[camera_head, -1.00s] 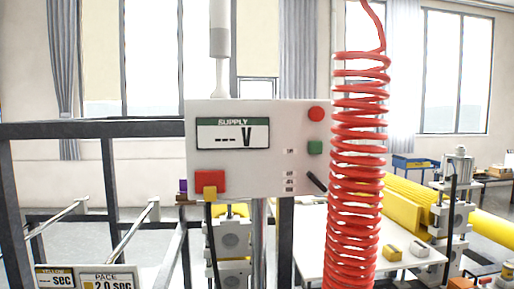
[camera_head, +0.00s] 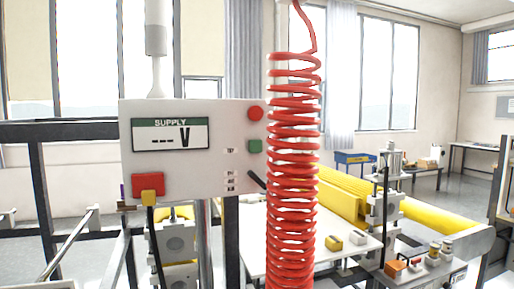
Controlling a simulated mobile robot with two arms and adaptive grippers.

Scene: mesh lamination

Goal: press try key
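A white control box (camera_head: 191,178) stands at the left of the middle in the head view. Its display (camera_head: 171,135) reads "SUPPLY --- V". Neither of my grippers shows.
A red coiled hose (camera_head: 292,180) hangs just right of the box and partly covers its right edge. A white table (camera_head: 255,240), yellow rollers (camera_head: 400,208) and a small panel with buttons (camera_head: 425,262) are at the right. Dark frame bars (camera_head: 50,130) stand at the left.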

